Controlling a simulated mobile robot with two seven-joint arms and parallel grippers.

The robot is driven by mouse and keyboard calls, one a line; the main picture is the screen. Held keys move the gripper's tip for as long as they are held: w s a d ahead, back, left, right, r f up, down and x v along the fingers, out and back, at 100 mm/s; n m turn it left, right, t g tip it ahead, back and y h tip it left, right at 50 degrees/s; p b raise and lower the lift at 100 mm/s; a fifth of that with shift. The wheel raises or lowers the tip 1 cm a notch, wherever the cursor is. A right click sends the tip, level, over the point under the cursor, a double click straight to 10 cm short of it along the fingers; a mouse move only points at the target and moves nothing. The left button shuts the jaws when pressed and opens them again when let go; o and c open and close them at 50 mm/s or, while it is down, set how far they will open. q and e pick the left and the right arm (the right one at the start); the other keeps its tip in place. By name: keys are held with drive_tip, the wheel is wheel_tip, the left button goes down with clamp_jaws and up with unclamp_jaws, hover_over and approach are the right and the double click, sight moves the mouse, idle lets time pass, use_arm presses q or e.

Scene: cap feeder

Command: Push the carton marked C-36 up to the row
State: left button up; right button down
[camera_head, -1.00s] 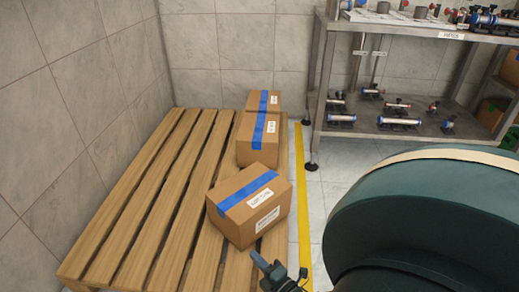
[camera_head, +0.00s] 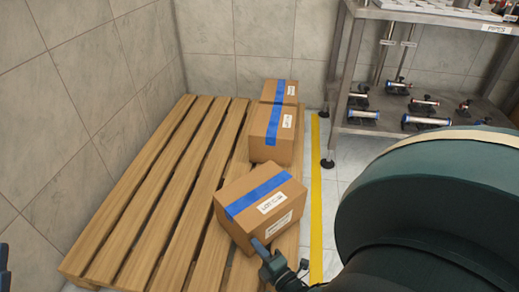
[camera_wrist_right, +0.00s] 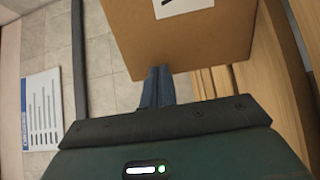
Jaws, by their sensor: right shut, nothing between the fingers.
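The nearest carton (camera_head: 258,207) stands askew on the pallet, brown with blue tape and white labels. Its top label is small and seems to read C-36. Two similar cartons, the middle one (camera_head: 272,135) and the far one (camera_head: 280,92), stand in a row behind it, with a gap before the nearest carton. My right gripper (camera_head: 260,246) is shut and empty, its fingertips at the carton's near face. In the right wrist view, the fingertips (camera_wrist_right: 158,73) meet the lower edge of the carton (camera_wrist_right: 180,40); contact is hard to tell. A dark sliver at the head view's left edge may be my left gripper (camera_head: 4,268).
The slatted wooden pallet (camera_head: 165,185) is bare left of the cartons. A yellow floor line (camera_head: 316,200) runs along its right side. A steel rack (camera_head: 400,120) with parts stands at the back right. Tiled walls close off the left and back.

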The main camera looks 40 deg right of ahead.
sight(260, 206)
use_arm(q)
drive_tip(key=shift+d, duration=0.15)
use_arm(e)
drive_tip(key=shift+w+d, duration=0.1)
use_arm(q)
drive_tip(key=shift+r, duration=0.1)
